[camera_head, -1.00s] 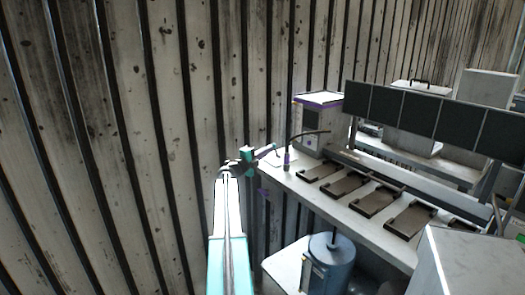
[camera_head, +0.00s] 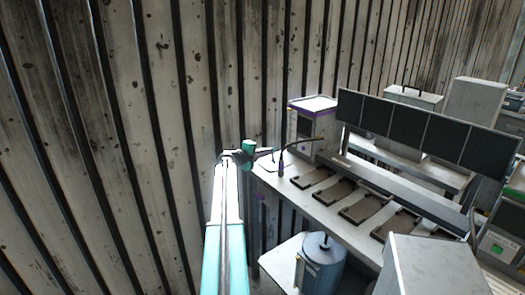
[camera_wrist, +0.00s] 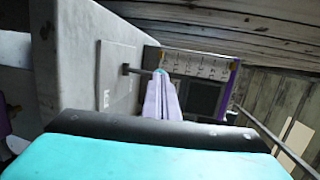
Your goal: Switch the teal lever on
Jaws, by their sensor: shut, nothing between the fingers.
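In the wrist view, a dark lever rod (camera_wrist: 140,71) sticks out sideways from a pale plate (camera_wrist: 116,76) on a grey wall-like face. A small teal tip (camera_wrist: 160,72) shows at its end, right at the far end of my fingers; I cannot tell whether they touch. My gripper (camera_wrist: 162,80) has pale purple fingers that are shut and empty. A small white mark is on the plate below the rod, too blurred to read. In the head view, my gripper (camera_head: 268,151) is small, near the bench's left end, and the lever cannot be made out.
A grey box with a purple-edged top (camera_head: 312,104) stands at the bench's far left end. A thin dark curved rod (camera_head: 298,144) rises near it. The bench (camera_head: 330,208) holds several dark trays. A blue cylinder (camera_head: 322,264) stands in front. A ribbed wall (camera_head: 120,130) is behind.

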